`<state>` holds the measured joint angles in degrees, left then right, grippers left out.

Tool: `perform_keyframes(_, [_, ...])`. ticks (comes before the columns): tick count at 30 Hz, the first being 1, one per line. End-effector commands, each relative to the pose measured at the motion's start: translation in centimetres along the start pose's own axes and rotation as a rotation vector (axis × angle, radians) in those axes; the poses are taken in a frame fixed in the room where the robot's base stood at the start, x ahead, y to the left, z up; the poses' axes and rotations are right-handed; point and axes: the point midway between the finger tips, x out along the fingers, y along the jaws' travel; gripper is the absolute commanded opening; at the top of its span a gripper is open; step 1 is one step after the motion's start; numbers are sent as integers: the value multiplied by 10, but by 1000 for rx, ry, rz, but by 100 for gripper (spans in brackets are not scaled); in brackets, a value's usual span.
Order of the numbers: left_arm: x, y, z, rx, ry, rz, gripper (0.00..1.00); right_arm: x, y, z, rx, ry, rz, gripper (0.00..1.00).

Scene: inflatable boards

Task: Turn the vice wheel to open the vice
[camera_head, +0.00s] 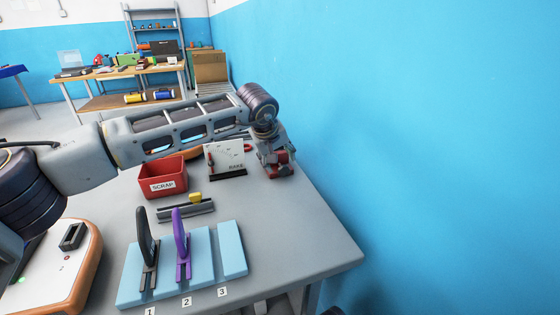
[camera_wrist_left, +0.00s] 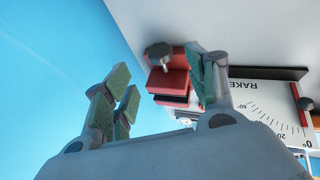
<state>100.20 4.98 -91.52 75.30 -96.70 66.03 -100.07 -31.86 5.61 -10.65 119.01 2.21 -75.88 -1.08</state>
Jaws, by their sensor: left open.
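The red vice (camera_head: 280,170) stands at the far right end of the grey table, partly hidden by my left gripper (camera_head: 270,150). In the left wrist view the vice (camera_wrist_left: 172,82) shows red jaw blocks with a dark gap. A dark round wheel or knob (camera_wrist_left: 159,54) is at its top in the picture. My left gripper (camera_wrist_left: 158,78) is open and empty. Its right finger overlaps the vice's edge in the picture; its left finger is well apart, against the blue wall. The wheel appears between the fingers, closer to the right one. I cannot tell whether anything touches.
A white RAKE scale board (camera_head: 225,157) stands left of the vice, close to the gripper. A red SCRAP bin (camera_head: 164,179) is farther left. A light-blue rack (camera_head: 200,262) holds black and purple tools in front. The blue wall (camera_head: 430,150) is close on the right.

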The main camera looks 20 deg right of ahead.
Motion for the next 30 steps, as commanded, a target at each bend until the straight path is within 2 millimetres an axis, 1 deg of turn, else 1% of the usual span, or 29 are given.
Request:
perform_keyframes(3, [-4, 6, 2, 7, -4, 1, 57, -8, 1, -7, -1, 9, 2, 40])
perform_keyframes(5, [-6, 14, 9, 20, -10, 4, 57, -13, 2, -12, -2, 17, 4, 40])
perform_keyframes(9, [-14, 46, 32, 62, -29, 22, 57, -24, 4, -25, -4, 29, 10, 40])
perform_keyframes(11, [-18, 60, 40, 73, -35, 31, 57, -23, 6, -25, -4, 20, 12, 40])
perform_keyframes(13, [-22, 77, 46, 83, -39, 42, 57, -18, 8, -22, -4, 0, 16, 40])
perform_keyframes(15, [-26, 93, 51, 90, -38, 49, 57, -10, 11, -16, -3, -27, 20, 40])
perform_keyframes(18, [-31, 110, 54, 94, -34, 42, 57, 6, 15, -5, -2, -61, 26, 40])
perform_keyframes(21, [-34, 119, 52, 95, -25, 16, 57, 25, 19, 6, 0, -85, 31, 40])
perform_keyframes(25, [-37, 121, 46, 98, -13, -35, 57, 51, 23, 24, 2, -107, 38, 40])
perform_keyframes(29, [-38, 111, 35, 94, 0, -99, 57, 76, 26, 43, 5, -118, 42, 40])
perform_keyframes(30, [-38, 106, 29, 91, 5, -121, 57, 82, 27, 48, 6, -118, 43, 40])
